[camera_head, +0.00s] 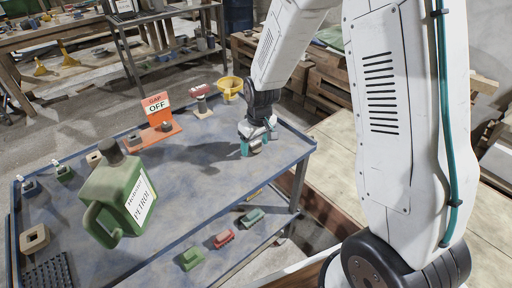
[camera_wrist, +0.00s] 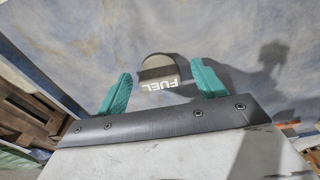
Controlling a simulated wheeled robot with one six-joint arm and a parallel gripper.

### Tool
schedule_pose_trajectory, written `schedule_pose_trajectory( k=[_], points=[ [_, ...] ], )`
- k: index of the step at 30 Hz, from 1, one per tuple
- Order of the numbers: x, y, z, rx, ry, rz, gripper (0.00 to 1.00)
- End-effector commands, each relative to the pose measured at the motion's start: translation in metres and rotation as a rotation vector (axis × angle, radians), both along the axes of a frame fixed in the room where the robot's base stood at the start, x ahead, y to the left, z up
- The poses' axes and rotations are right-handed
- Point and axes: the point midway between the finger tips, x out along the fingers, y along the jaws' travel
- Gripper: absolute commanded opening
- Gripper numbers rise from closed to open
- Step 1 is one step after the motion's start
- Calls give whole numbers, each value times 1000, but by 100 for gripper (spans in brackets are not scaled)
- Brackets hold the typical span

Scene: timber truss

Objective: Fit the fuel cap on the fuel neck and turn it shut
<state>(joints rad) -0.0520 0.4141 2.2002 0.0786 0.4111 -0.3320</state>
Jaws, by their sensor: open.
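The fuel cap (camera_wrist: 158,71) lies on the blue table top, a round grey-beige piece with a dark bar across it and FUEL in white letters. In the wrist view it is between the two teal fingers of my gripper (camera_wrist: 161,88), with a gap on each side. My gripper (camera_head: 258,140) is open, low over the table's right part. The cap is hidden in the head view. No fuel neck is clearly recognisable; a small dark round piece (camera_head: 166,127) sits on an orange base by the sign, too small to identify.
A green petrol can (camera_head: 115,195) stands at the table's left front. An orange sign (camera_head: 156,104) reading OFF stands at the back edge. A yellow bucket (camera_head: 229,88) is behind the table. Small coloured blocks lie on the lower shelf. The table's middle is clear.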

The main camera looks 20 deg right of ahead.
Motion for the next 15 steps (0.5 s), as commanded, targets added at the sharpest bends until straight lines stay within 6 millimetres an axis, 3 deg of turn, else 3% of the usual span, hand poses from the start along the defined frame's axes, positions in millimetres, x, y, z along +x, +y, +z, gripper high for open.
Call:
schedule_pose_trajectory(
  k=[2,7,15],
  points=[
    [0,0,0,0,0,0,69],
    [0,0,0,0,0,0,22],
    [0,0,0,0,0,0,21]
  ],
)
